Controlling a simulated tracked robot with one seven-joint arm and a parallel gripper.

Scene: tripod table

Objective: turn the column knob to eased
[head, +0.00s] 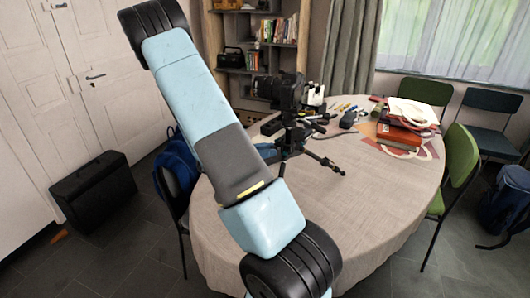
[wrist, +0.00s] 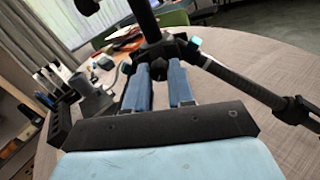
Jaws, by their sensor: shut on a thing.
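The black tripod (head: 291,136) stands on the round table with a dark camera (head: 277,89) on top. In the wrist view, its column (wrist: 147,22) rises ahead of my gripper and one leg (wrist: 245,88) runs off to the right. My gripper (wrist: 160,70) has its two blue fingers on either side of a small dark part at the column's collar. It is shut on this part, which sits where the column knob would be. The fingers mostly hide the knob, and its setting cannot be read. In the head view, my arm hides much of the gripper.
The round table (head: 370,196) has a beige cloth. Red books and a white bag (head: 410,113) lie at its right. Pens and small dark items are behind the tripod. Green chairs (head: 460,165) stand at the right. The cloth's front right is clear.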

